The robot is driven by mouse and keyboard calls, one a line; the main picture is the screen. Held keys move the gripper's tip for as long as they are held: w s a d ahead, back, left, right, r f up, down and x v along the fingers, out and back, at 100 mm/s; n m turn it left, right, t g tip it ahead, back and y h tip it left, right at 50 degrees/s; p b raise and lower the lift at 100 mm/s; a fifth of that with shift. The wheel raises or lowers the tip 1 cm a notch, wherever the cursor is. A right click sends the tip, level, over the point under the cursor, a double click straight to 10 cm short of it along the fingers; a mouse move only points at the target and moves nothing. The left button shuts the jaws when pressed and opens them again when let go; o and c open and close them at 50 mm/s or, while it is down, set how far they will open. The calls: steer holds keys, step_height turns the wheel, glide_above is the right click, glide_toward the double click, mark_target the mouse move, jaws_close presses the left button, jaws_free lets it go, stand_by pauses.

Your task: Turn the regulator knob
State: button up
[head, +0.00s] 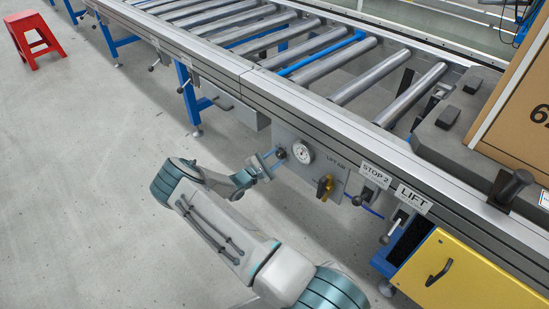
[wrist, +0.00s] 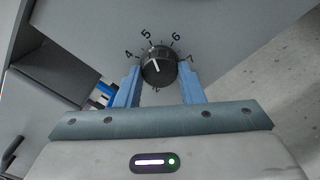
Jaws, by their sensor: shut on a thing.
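The regulator knob (wrist: 159,66) is black and round with a white pointer line, seen in the wrist view between numbers. The digits 4, 5, 6 and 7 show around it, and the pointer lies nearest the 5. My gripper (wrist: 160,84) has its two blue fingers on either side of the knob, shut on it. In the head view, my gripper (head: 272,161) reaches the grey panel (head: 310,172) marked LIFT AIR, left of a round white gauge (head: 303,151). The knob is mostly hidden by my gripper there.
A yellow-handled valve (head: 325,187) sits below the gauge. Levers hang near the STOP 2 (head: 375,175) and LIFT (head: 413,198) signs. A yellow drawer (head: 455,268) stands at the right. A roller conveyor (head: 330,65) runs above. A red stool (head: 35,38) stands on the open floor.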

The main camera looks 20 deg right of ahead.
steer(key=m, duration=0.4)
steer(key=shift+s+d+m+p, duration=0.1)
steer(key=shift+m+p, duration=0.3)
steer(key=m+p, duration=0.1)
steer(key=m, duration=0.3)
steer(key=shift+m, duration=0.4)
steer(key=o, duration=1)
steer(key=shift+d, duration=0.15)
steer(key=shift+a, duration=0.25)
steer(key=shift+a+r, duration=0.1)
steer(key=shift+a, duration=0.25)
steer(key=p+v, duration=0.3)
steer(key=v, duration=1)
